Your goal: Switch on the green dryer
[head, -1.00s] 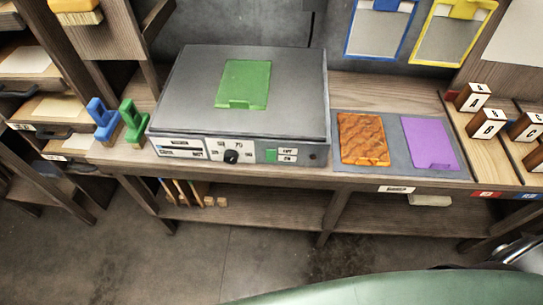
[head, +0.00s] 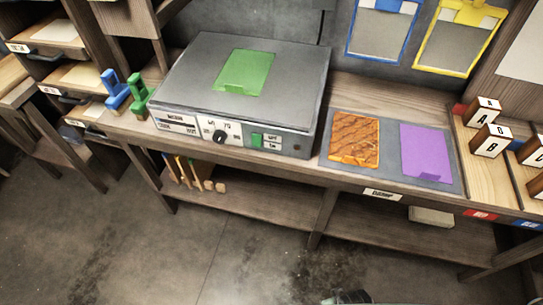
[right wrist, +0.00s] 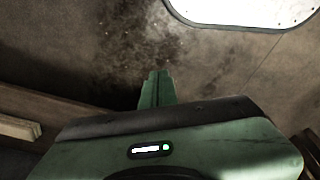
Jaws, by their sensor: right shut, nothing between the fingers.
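A grey box-shaped machine (head: 180,80) sits on the wooden bench in the head view, with a flat green piece (head: 244,72) on its lid. Its front panel has labels, a black round knob (head: 219,137) and a green switch (head: 256,140). I cannot tell whether the switch is pressed. My right gripper (right wrist: 157,76) is shut and empty in the right wrist view, over the floor and away from the machine. My left gripper is not in view.
An orange-brown textured slab (head: 354,138) and a purple piece (head: 426,151) lie on a grey mat right of the machine. Blue (head: 116,90) and green (head: 139,95) stands are at its left. Lettered blocks (head: 489,140) stand at right. The floor (head: 230,260) in front is clear.

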